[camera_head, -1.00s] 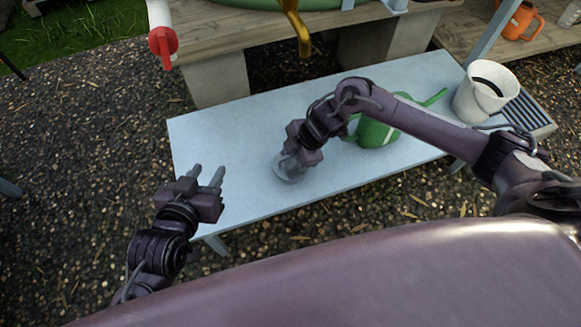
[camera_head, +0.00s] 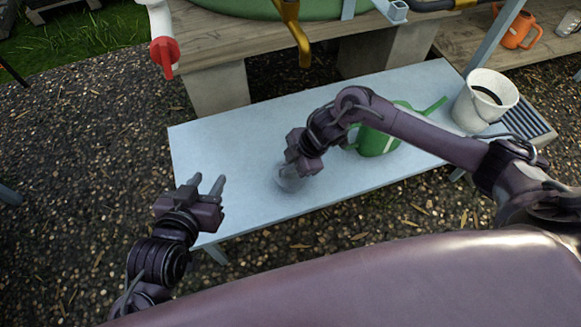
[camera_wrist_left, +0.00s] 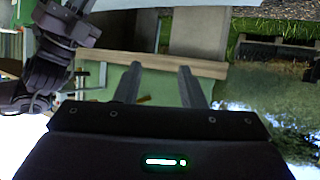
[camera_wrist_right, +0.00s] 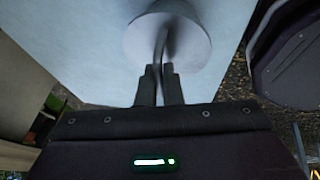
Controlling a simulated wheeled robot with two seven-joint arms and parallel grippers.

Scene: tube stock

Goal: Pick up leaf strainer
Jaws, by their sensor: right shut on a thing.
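The leaf strainer (camera_head: 288,184) is a small grey round piece on the pale blue bench (camera_head: 235,185), partly hidden by my right gripper. In the right wrist view the strainer (camera_wrist_right: 188,38) shows as a grey disc with a thin upright stem. My right gripper (camera_wrist_right: 160,78) is shut on that stem; in the head view the right gripper (camera_head: 287,172) is low over the bench. Whether the strainer touches the bench is hard to tell. My left gripper (camera_head: 207,184) is open and empty off the bench's left front corner; its spread fingers show in the left wrist view (camera_wrist_left: 158,80).
A green watering can (camera_head: 378,140) stands behind my right arm on the bench. A white bucket (camera_head: 484,100) is at the bench's right end. A red-handled tap (camera_head: 164,52) and a brass spout (camera_head: 300,40) hang above the back. The bench's left half is clear.

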